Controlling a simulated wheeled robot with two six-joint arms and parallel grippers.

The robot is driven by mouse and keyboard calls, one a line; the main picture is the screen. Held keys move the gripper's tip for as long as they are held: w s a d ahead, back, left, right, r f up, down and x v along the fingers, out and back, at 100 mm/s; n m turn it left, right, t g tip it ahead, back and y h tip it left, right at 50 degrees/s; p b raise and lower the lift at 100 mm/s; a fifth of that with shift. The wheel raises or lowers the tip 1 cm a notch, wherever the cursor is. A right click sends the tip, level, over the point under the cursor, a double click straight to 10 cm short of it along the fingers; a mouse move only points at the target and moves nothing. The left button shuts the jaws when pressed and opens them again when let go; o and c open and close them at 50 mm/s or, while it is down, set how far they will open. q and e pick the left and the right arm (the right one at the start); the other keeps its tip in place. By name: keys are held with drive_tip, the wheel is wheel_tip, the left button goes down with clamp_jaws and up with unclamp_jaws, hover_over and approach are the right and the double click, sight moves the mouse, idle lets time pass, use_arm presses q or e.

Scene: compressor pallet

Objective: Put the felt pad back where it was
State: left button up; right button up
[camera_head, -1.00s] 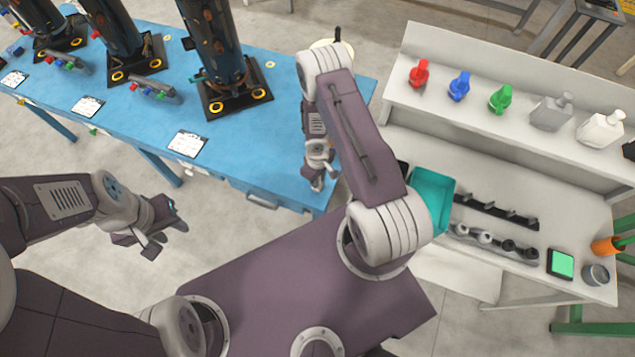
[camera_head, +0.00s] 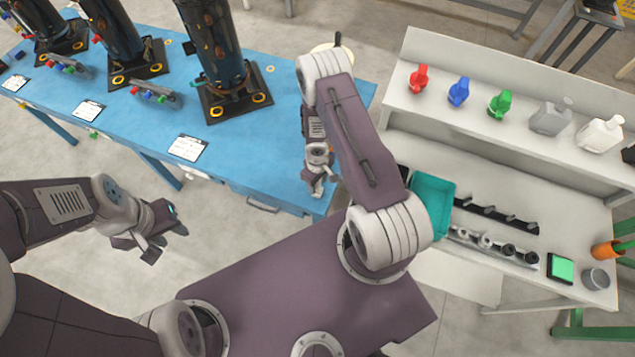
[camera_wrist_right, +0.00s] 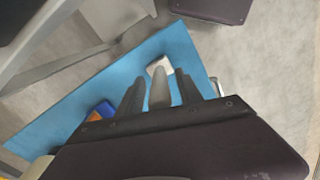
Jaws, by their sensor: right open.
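A small pale block (camera_wrist_right: 160,66), which may be the felt pad, lies on the blue table (camera_wrist_right: 125,85) near its edge in the right wrist view; I cannot tell for sure. My right gripper (camera_wrist_right: 159,92) is open, its dark fingers pointing toward that block. A pale rounded shape shows between the fingers; I cannot tell what it is. In the head view my right gripper (camera_head: 316,188) is over the front right corner of the blue table, and no pad can be made out there. My left gripper (camera_head: 168,238) hangs over the floor in front of the table, its jaws unclear.
Dark compressor columns (camera_head: 217,55) stand on the blue table, with white cards (camera_head: 189,148) along its front. An orange and blue item (camera_wrist_right: 100,112) lies on the table. On the right, a white bench holds a teal tray (camera_head: 432,190), a green pad in a black frame (camera_head: 562,268) and bottles (camera_head: 459,92).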

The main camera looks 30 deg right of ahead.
wheel_tip(320, 180, up, 10)
drive_tip(key=p, duration=0.8)
drive_tip(key=shift+r, duration=0.15)
wheel_tip(320, 180, up, 15)
drive_tip(key=w+m+t+h, duration=0.1)
drive_tip(key=m, duration=0.1)
use_arm(q)
wheel_tip(320, 180, up, 10)
use_arm(e)
drive_tip(key=s+a+r+m+y, duration=0.1)
drive_tip(key=s+a+r+m, duration=0.3)
drive_tip(key=s+r, duration=0.75)
use_arm(q)
wheel_tip(320, 180, down, 11)
drive_tip(key=b, duration=1.1)
use_arm(e)
wheel_tip(320, 180, down, 10)
drive_tip(key=w+n, duration=0.1)
drive_tip(key=w, duration=0.1)
drive_tip(key=shift+a, duration=0.45)
